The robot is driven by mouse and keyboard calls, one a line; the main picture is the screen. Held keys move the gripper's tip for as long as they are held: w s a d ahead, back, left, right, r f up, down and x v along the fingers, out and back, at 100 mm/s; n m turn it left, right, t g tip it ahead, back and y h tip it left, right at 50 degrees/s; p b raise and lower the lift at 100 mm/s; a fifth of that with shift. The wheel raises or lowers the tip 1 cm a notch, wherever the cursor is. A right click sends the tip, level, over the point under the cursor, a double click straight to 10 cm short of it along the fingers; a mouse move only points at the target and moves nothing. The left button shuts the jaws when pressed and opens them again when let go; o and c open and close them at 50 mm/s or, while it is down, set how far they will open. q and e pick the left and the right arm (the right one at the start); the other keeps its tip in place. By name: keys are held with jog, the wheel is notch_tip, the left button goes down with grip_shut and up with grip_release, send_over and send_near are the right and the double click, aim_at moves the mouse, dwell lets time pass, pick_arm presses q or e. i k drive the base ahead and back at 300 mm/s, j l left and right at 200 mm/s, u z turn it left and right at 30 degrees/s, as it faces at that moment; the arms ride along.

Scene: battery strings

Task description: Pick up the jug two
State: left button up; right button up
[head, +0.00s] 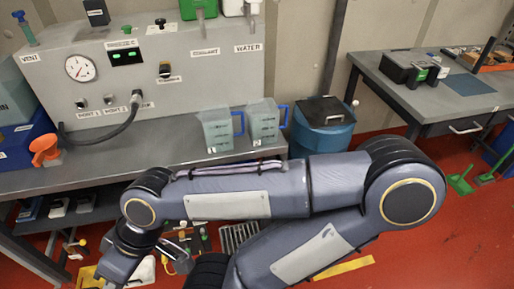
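Two clear grey jugs with blue handles stand upright at the right end of the grey metal bench (165,155). One is the left jug (216,130) and the other is the right jug (262,120), close beside it. Neither jug is held.
Behind the jugs stands a grey panel (200,83) with a gauge (80,68) and a black hose (120,125). An orange funnel (44,148) is at the left. A blue bin (322,135) stands right of the bench. A second table (425,100) is further right.

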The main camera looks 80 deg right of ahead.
aim_at(269, 121)
jog(key=z, duration=2.8)
